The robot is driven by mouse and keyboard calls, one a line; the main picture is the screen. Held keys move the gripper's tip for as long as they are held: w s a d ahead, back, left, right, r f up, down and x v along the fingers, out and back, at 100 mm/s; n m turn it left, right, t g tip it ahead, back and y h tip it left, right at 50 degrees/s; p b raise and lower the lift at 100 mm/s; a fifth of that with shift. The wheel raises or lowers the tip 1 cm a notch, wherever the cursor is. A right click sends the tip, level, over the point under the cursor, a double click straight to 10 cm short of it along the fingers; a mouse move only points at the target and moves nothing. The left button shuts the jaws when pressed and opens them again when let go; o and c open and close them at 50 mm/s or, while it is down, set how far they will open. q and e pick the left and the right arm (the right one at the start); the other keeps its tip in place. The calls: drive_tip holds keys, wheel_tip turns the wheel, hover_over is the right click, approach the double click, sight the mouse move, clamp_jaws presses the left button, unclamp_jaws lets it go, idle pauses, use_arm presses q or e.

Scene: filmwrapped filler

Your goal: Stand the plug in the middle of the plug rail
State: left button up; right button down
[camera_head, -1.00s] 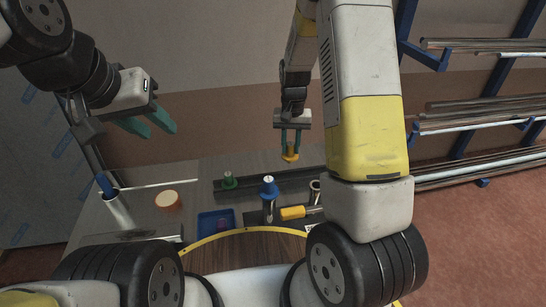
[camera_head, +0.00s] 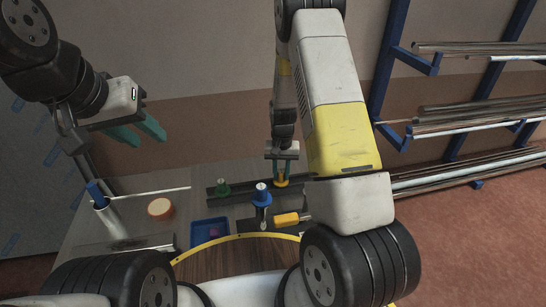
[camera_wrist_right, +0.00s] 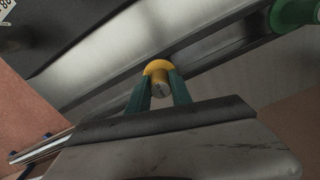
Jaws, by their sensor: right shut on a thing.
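The yellow plug (camera_head: 281,184) is between the fingertips of my right gripper (camera_head: 281,173), which is shut on it. In the right wrist view its yellow flange and round metal end (camera_wrist_right: 159,82) show between the teal fingers. The dark plug rail (camera_head: 241,186) runs across the back of the table. The plug is at the rail, right of its middle stretch in the head view; I cannot tell whether it touches the rail. A green plug (camera_head: 222,188) stands toward the rail's left end. My left gripper (camera_head: 140,134) is open and empty, raised at the left.
A blue-topped piece (camera_head: 262,196) stands in front of the rail. A yellow-handled tool (camera_head: 287,218), a blue tray (camera_head: 209,233), an orange-topped round piece (camera_head: 160,208) and a tube holding a blue-handled item (camera_head: 97,193) are nearby. Pipe racks (camera_head: 470,120) stand at the right.

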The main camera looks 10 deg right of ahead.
drive_tip(key=shift+f, duration=0.15)
drive_tip(key=c, duration=1.1)
unclamp_jaws()
drive_tip(key=shift+c, duration=0.2)
drive_tip(key=s+r+t+y, duration=0.1)
drive_tip(key=s+r, duration=0.1)
drive_tip(key=r, duration=0.9)
drive_tip(key=s+r, duration=0.2)
drive_tip(key=r, duration=0.9)
drive_tip(key=s+a+r+n+t, duration=0.1)
drive_tip(key=s+r+t, duration=0.1)
drive_tip(key=s+r, duration=0.5)
drive_tip(key=s+a+r+n+t+y, duration=0.1)
drive_tip(key=s+r+n+t, duration=0.1)
drive_tip(key=s+r, duration=0.6)
drive_tip(key=s+t, duration=0.1)
drive_tip(key=s, duration=0.4)
